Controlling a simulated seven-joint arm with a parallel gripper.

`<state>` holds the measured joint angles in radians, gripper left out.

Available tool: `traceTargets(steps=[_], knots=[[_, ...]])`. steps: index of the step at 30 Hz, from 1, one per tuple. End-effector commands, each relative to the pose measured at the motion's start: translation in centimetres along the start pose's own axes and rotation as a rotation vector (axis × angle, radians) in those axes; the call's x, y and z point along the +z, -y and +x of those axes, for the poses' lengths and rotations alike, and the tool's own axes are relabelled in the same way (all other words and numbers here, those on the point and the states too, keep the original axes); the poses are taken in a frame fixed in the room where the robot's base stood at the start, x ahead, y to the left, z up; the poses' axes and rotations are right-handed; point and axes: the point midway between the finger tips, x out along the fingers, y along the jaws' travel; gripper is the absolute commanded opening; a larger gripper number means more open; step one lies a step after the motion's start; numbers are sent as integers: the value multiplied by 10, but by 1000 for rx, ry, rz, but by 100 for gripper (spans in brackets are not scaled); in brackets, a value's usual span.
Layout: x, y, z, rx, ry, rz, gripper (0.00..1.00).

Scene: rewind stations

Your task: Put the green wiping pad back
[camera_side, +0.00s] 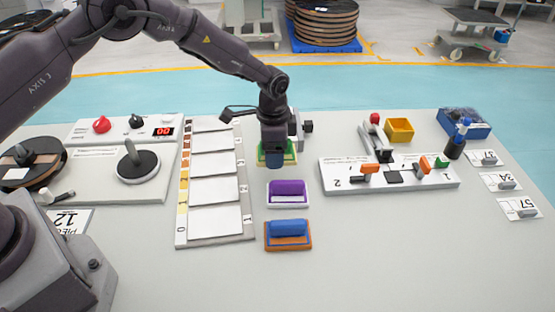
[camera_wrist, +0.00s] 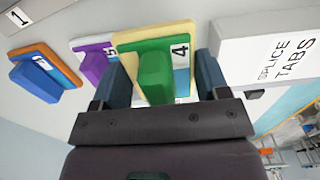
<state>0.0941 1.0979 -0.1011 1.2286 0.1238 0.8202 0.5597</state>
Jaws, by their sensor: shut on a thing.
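The green wiping pad (camera_wrist: 155,78) has a green block handle on a cream-edged base marked 4. In the wrist view it sits between the two dark fingers of my gripper (camera_wrist: 162,82), which is shut on it. In the side view my gripper (camera_side: 274,160) points down over the pad (camera_side: 290,155) and hides most of it; only its green and cream edges show. The pad is at the far end of a column of pads, behind the purple one. I cannot tell whether it touches the table.
A purple pad (camera_side: 288,190) and a blue pad on an orange base (camera_side: 288,234) lie nearer the camera. A numbered white board (camera_side: 215,190) is to the left. A white splice station (camera_side: 340,178) is to the right. The front table is clear.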

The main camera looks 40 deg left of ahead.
Motion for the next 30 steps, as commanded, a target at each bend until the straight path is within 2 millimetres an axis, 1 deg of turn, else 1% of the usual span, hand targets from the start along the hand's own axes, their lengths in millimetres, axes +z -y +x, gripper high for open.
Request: traceTargets(steps=[1,8,12,15,22,26,27,30], knots=[[-3,2,4,0,0,0,46],[-9,7,14,0,0,1,46],[-9,6,35,2,2,1,46],[-9,7,43,0,-1,1,46],[-9,7,43,-1,-1,1,46],[-9,7,47,0,0,1,46],[-9,7,47,0,-1,1,77],[-9,7,46,0,-1,0,79]])
